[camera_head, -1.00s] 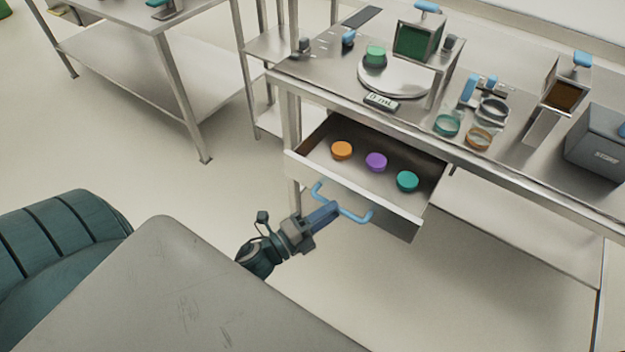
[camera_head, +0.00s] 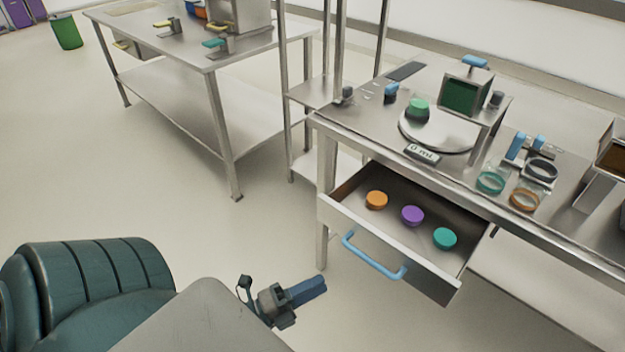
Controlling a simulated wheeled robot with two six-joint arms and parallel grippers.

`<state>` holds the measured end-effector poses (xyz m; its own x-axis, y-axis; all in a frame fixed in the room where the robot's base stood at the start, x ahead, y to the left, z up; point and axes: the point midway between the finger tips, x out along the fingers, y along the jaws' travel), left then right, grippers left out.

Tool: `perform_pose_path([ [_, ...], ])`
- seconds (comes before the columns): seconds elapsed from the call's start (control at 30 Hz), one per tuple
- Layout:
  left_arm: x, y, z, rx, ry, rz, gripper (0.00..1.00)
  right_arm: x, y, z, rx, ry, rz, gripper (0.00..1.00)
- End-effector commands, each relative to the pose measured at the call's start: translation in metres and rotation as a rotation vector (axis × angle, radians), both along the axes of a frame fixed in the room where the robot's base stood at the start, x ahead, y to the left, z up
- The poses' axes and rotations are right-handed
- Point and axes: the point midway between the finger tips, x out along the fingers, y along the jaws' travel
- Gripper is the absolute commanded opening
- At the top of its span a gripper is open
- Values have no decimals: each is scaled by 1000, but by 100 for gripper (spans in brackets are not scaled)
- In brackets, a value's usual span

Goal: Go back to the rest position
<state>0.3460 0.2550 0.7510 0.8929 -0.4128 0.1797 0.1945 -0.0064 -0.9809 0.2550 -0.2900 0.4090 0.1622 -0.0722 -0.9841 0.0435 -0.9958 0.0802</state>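My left gripper (camera_head: 305,291) shows at the lower middle, over bare floor, its blue fingers pointing right. It is apart from the blue drawer handle (camera_head: 372,259), to its lower left, and nothing shows in it. The fingers overlap in this view, so I cannot tell if they are open or shut. The drawer (camera_head: 395,240) stands pulled out under the steel bench. An orange cap (camera_head: 376,200), a purple cap (camera_head: 412,216) and a teal cap (camera_head: 445,238) lie in it. My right gripper is not in view.
The bench (camera_head: 480,203) carries a round scale (camera_head: 440,137) with a green-topped piece (camera_head: 418,107), rings and boxes. A second table (camera_head: 160,45) stands at the upper left, with a green bin (camera_head: 66,32) beyond it. Open floor (camera_head: 150,205) lies to the left.

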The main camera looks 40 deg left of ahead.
Motion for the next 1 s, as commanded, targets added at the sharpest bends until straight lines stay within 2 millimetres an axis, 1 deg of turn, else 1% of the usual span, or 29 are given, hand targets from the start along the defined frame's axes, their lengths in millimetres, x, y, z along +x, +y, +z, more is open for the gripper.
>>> perform_pose_path([
  [0.47,0,0,0,0,1,0,34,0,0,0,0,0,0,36],
  [0.57,3,4,-10,-18,36,16,34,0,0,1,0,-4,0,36],
  [0.6,6,9,-20,-34,72,33,34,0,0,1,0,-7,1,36],
  [0.67,11,19,-44,-74,153,72,34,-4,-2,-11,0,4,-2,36],
  [0.77,18,42,-103,-186,349,178,34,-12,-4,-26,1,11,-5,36],
  [0.8,18,52,-132,-244,441,232,34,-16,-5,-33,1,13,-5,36],
  [0.87,13,66,-176,-337,581,323,34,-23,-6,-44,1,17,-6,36],
  [0.9,7,74,-205,-404,670,387,34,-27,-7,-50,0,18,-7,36],
  [0.97,-6,83,-248,-504,803,489,34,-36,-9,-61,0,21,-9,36],
  [1.0,-17,88,-276,-575,890,563,34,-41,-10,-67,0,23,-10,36],
])
